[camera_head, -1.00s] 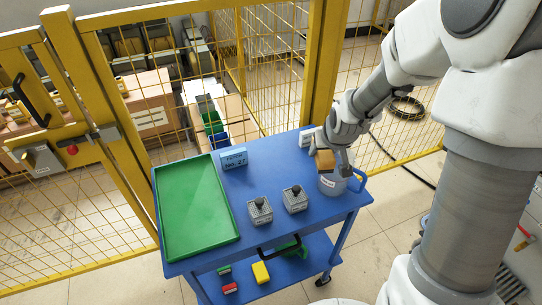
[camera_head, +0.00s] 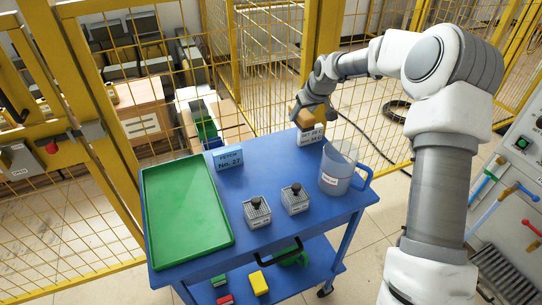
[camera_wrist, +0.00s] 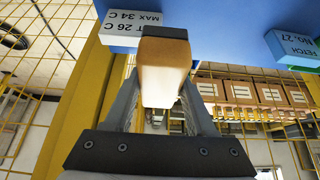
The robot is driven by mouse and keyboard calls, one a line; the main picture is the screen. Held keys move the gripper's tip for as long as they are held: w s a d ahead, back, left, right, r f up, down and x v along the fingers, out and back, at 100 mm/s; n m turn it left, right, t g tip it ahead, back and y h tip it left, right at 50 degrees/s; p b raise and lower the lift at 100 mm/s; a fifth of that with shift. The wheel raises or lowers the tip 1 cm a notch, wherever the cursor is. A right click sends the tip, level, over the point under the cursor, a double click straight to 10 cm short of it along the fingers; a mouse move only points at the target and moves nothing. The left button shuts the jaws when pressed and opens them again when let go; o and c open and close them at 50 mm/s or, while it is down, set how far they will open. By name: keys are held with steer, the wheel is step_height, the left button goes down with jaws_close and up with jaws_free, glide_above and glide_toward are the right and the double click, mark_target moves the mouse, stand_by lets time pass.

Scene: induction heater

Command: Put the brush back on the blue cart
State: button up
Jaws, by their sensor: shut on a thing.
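The brush (camera_head: 304,120), a tan block with a paler part, is held between the fingers of my gripper (camera_head: 315,104). In the wrist view the brush (camera_wrist: 164,68) fills the space between the fingertips, with the far end hidden. The blue cart (camera_head: 270,175) stands below. My gripper is at the cart's back right edge, close to the white temperature sign (camera_head: 311,135), which the brush partly overlaps. I cannot tell whether the brush touches the sign or the cart top.
A grey container (camera_head: 338,168) stands at the cart's right side. Two small caged items (camera_head: 257,212) (camera_head: 295,199) with black knobs, a green tray (camera_head: 187,210) and a "Fetch No. 27" sign (camera_head: 228,158) are on the cart. Yellow fencing (camera_head: 262,75) rises behind. The middle top is clear.

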steer(key=b, duration=0.2)
glide_above(269, 152)
steer(key=s, duration=0.2)
steer(key=f, duration=0.6)
steer(key=shift+w+d+f, duration=0.1)
steer(key=shift+w+d, duration=0.05)
steer(key=shift+d, duration=0.15)
steer(key=shift+f+b, duration=0.35)
steer(key=shift+f, duration=1.6)
steer(key=shift+f, duration=0.15)
steer(key=o, duration=1.2)
steer(key=shift+r, duration=0.55)
steer(key=p+v, duration=0.2)
steer(key=v, duration=0.9)
steer(key=shift+s+r, duration=0.15)
steer(key=shift+s, duration=0.15)
